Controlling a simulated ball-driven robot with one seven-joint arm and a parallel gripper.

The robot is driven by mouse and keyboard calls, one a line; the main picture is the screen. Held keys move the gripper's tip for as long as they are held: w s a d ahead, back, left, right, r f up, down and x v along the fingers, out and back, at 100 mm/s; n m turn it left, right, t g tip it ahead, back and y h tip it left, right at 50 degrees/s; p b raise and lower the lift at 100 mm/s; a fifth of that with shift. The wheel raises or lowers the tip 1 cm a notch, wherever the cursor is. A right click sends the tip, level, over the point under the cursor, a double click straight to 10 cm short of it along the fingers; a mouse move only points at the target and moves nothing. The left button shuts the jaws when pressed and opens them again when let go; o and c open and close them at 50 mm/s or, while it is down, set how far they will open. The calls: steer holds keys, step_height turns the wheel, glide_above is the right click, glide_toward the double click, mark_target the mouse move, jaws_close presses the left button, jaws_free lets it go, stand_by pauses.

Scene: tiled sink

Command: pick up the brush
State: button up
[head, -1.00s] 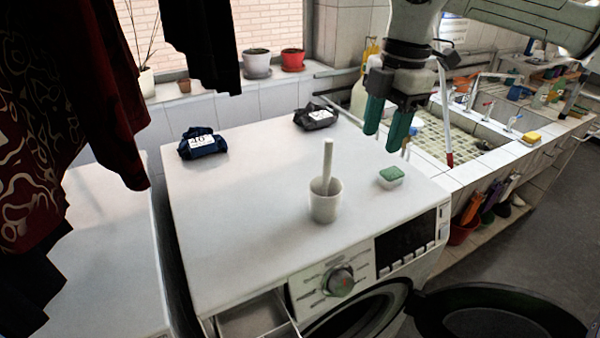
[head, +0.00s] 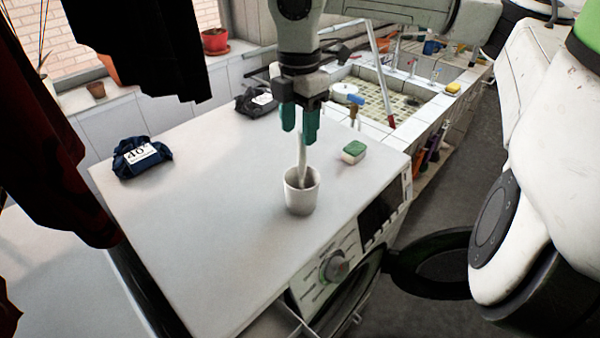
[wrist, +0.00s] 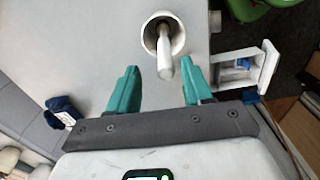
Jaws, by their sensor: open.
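The brush is a white handle (head: 302,155) standing in a white cup (head: 301,197) on top of the washing machine. Its lower end is hidden inside the cup. In the wrist view the handle (wrist: 165,65) points toward the space between the fingers, with the cup (wrist: 163,36) beyond. My gripper (head: 300,138) has teal fingers pointing down. It is open and empty. In the head view its fingertips are at the height of the handle's top. In the wrist view the handle's tip lies between the fingertips (wrist: 158,70), nearer the right finger. I cannot tell if they touch.
A green-and-white sponge (head: 353,152) lies right of the cup. A dark blue folded cloth (head: 140,157) and a dark grey one (head: 257,101) lie toward the back. The washing machine door (head: 432,264) and drawer are open. Much of the white top is clear.

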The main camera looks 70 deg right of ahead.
mark_target(301, 176)
steer(key=f, duration=0.1)
steer(key=f+p, duration=0.2)
steer(key=f, duration=0.1)
steer(key=shift+s+a, duration=0.15)
steer(key=shift+s, duration=0.15)
steer(key=shift+f, duration=0.6)
steer(key=shift+c, duration=0.5)
jaws_close()
